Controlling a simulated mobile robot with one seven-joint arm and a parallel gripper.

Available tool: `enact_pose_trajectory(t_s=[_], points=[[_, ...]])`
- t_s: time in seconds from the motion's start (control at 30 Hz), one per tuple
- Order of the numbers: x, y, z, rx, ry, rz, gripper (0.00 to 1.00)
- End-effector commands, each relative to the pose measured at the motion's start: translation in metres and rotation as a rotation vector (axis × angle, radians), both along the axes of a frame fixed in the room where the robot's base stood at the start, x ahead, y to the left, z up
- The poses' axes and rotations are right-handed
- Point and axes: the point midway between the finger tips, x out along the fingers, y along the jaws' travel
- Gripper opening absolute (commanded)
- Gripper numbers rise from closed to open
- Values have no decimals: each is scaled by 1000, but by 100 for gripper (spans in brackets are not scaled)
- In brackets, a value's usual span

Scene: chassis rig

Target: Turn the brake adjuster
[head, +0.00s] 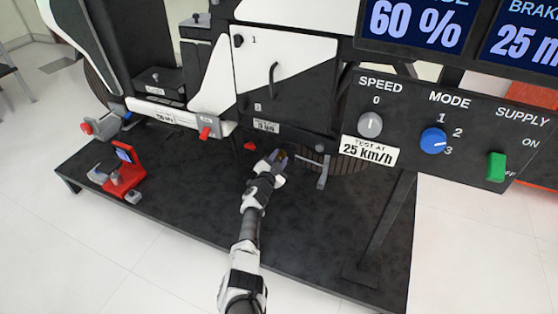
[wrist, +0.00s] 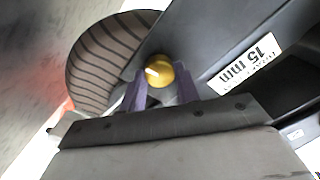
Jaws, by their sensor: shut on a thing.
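The brake adjuster looks to be a round yellow knob (wrist: 158,73) with a pale raised mark, in the upper middle of the wrist view. It sits beside a dark ribbed curved surface. My gripper (wrist: 161,88) has its two purple fingers on either side of the knob, shut on it. In the head view my gripper (head: 277,158) reaches in low under the chassis rig, and the knob is mostly hidden behind it.
A "15 mm" label (wrist: 248,63) is on the dark panel right of the knob; it also shows in the head view (head: 266,127). A grey lever (head: 323,172) hangs close right of my gripper. A red gauge stand (head: 126,170) is on the black platform (head: 190,205).

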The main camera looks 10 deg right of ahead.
Motion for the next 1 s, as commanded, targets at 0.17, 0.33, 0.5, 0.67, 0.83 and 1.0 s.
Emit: enact_pose_trajectory(t_s=[0.17,0.33,0.5,0.67,0.83,1.0], points=[[-1,0,-2,71,-40,0,9],[-1,0,-2,109,-61,1,9],[-1,1,-2,125,-70,1,9],[-1,0,-2,127,-71,1,9],[-1,1,-2,126,-70,1,9],[0,0,-1,125,-71,1,50]])
